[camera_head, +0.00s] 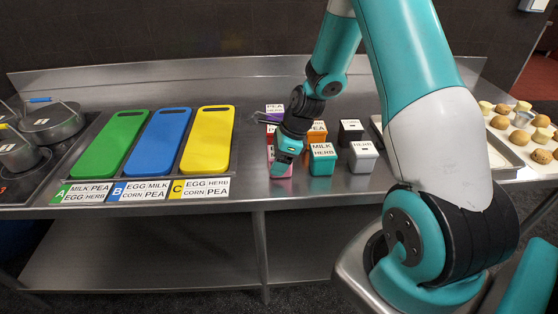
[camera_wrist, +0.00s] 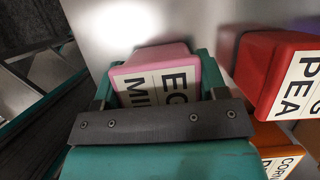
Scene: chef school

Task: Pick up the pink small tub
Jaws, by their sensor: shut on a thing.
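The pink small tub (camera_wrist: 165,57) is in the middle of the wrist view, with a white label reading "EG…" and "MI…", partly hidden by my gripper. In the head view a sliver of the pink tub (camera_head: 281,172) shows below and around my gripper (camera_head: 284,160), at the front of the steel counter. In the wrist view my gripper (camera_wrist: 155,85) has one finger on each side of the tub and is shut on it. I cannot tell whether the tub is clear of the counter.
A red tub (camera_wrist: 268,62) labelled "PEA" and an orange tub (camera_wrist: 285,162) are close on the right in the wrist view. A teal tub (camera_head: 321,160) and a grey tub (camera_head: 362,157) stand to the right. Green, blue and yellow boards (camera_head: 207,140) lie left.

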